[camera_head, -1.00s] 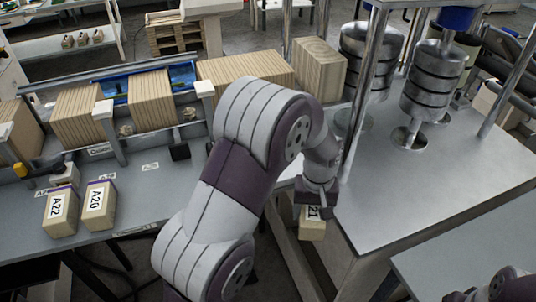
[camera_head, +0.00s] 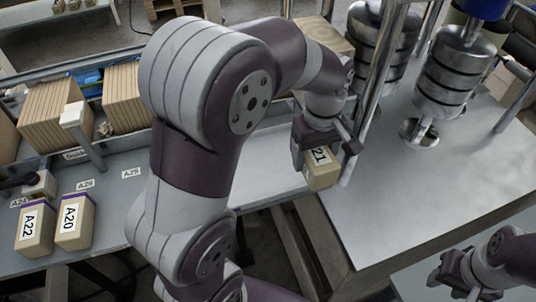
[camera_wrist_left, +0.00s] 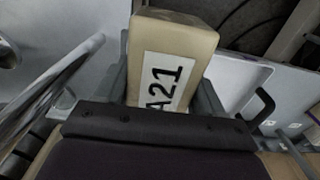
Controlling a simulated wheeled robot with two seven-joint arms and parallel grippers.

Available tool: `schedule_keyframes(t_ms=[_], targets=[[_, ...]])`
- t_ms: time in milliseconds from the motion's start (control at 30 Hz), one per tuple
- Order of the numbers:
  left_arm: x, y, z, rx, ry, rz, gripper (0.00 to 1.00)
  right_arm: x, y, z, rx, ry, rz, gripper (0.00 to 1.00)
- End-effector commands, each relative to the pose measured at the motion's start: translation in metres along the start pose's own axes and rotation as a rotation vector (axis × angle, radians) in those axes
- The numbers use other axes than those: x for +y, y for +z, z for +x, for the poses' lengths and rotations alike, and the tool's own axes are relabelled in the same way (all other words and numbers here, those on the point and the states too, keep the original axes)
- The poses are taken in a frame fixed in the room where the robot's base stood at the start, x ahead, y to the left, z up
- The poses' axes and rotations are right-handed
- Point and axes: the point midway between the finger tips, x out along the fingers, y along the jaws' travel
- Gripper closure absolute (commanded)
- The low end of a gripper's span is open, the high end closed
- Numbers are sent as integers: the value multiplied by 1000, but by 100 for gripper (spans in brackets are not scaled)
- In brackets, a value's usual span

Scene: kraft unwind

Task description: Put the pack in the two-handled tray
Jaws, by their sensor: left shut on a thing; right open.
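A tan pack labelled A21 (camera_head: 322,178) is held in my left gripper (camera_head: 315,155), above the gap beside the metal table. In the left wrist view the pack (camera_wrist_left: 172,32) sits between the fingers with its label facing the camera. My left gripper is shut on it. My right gripper (camera_head: 454,284) is open and empty at the lower right, apart from the pack. I cannot make out a two-handled tray in these views; my left arm hides part of the bench.
Packs A22 (camera_head: 36,228) and A20 (camera_head: 75,222) stand on the grey bench at the left. Metal posts and stacked metal cylinders (camera_head: 447,80) rise from the metal table (camera_head: 440,180), close to my left gripper. The table's front part is clear.

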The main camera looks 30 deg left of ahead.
Motion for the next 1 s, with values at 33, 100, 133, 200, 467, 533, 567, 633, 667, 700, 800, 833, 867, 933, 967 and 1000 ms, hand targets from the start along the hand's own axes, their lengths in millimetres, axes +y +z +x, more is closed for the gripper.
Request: schedule_keyframes(t_ms=[33,100,133,200,467,533,567,633,667,700,800,833,867,933,967,1000], targets=[[-8,-12,19,0,-1,-8,71,0,3,18,-1,0,0,57],[-21,-30,33,0,-1,-9,71,0,4,31,-2,0,0,57],[-25,-38,38,0,0,-9,71,0,5,35,-2,0,0,57],[-37,-54,38,-3,-3,-8,71,0,4,24,-3,0,0,57],[-55,-82,63,-2,-2,1,71,0,2,11,-1,0,0,57],[-56,-81,76,-5,-4,1,71,0,1,5,-1,0,0,57],[-56,-81,82,-5,-4,1,71,0,1,3,-1,0,0,57],[-55,-81,93,-3,-2,1,71,0,0,1,-1,0,0,57],[-55,-81,96,-2,-2,1,71,0,0,0,-1,0,0,57],[-55,-81,99,-1,-1,1,71,0,0,1,-1,0,0,57],[-55,-82,101,1,1,1,71,0,1,2,-1,0,0,57],[-55,-82,101,1,0,1,71,0,1,2,-1,0,0,57],[-54,-82,101,1,0,1,71,0,1,2,-1,0,0,57],[-54,-82,101,1,0,1,71,0,1,3,-1,0,0,57],[-54,-82,102,1,0,1,71,0,1,3,-1,0,0,57],[-54,-82,104,0,0,1,71,0,1,4,-1,0,0,57]])
